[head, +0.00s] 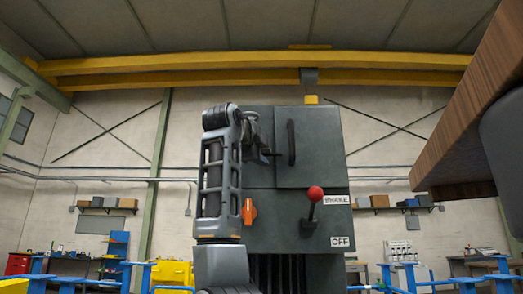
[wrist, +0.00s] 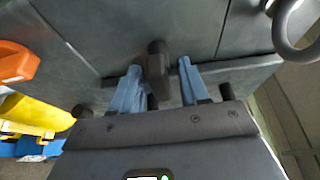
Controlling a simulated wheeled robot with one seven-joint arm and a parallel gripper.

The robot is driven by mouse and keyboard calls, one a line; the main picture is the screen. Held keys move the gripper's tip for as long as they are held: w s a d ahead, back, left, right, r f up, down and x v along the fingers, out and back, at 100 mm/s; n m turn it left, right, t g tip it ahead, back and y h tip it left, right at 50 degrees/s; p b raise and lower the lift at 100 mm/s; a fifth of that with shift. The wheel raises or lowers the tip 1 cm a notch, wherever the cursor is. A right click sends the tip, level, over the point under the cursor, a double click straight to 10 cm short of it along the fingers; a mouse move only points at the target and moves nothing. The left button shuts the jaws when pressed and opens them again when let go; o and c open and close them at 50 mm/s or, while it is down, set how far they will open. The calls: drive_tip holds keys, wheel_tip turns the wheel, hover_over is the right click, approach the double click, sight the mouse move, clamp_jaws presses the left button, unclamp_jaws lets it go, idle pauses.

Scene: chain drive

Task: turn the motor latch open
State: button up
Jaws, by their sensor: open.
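A dark, blocky knob that looks like the motor latch (wrist: 156,68) sticks out from the grey cabinet face in the wrist view. My gripper (wrist: 160,68) is open, with one blue finger on each side of this knob. Small gaps show between the fingers and the knob, so I see no grip on it. In the head view my gripper (head: 266,152) is in front of the upper part of the grey cabinet (head: 300,225), left of the door handle. The knob cannot be made out there, behind my gripper.
A curved door handle (head: 291,142) is on the cabinet; it also shows in the wrist view (wrist: 287,28). An orange knob (head: 249,212) and a red-topped lever (head: 315,194) are lower on it. A wooden-edged surface (head: 470,100) juts in at right. Blue railings (head: 400,270) stand behind.

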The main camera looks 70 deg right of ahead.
drive_tip(key=shift+d, duration=0.1)
clamp_jaws()
idle(0.4)
drive_tip(key=shift+f+n, duration=0.15)
drive_tip(key=shift+n, duration=0.15)
drive_tip(key=n+h+b, duration=0.1)
drive_tip(key=n, duration=0.2)
drive_tip(key=shift+n+h+b, duration=0.3)
drive_tip(key=shift+n+b, duration=0.1)
drive_tip(key=n+t+h+b, duration=0.1)
drive_tip(key=n+t, duration=0.1)
drive_tip(key=n, duration=0.3)
drive_tip(key=n+t, duration=0.1)
drive_tip(key=n, duration=0.2)
drive_tip(key=n+t+h+b, duration=0.1)
drive_tip(key=n+t, duration=0.1)
drive_tip(key=n, duration=0.1)
drive_tip(key=n+t, duration=0.1)
drive_tip(key=n, duration=0.2)
drive_tip(key=n+t, duration=0.2)
drive_tip(key=n, duration=0.1)
drive_tip(key=shift+n+y, duration=0.3)
drive_tip(key=shift+y, duration=0.1)
drive_tip(key=shift+n+t, duration=0.4)
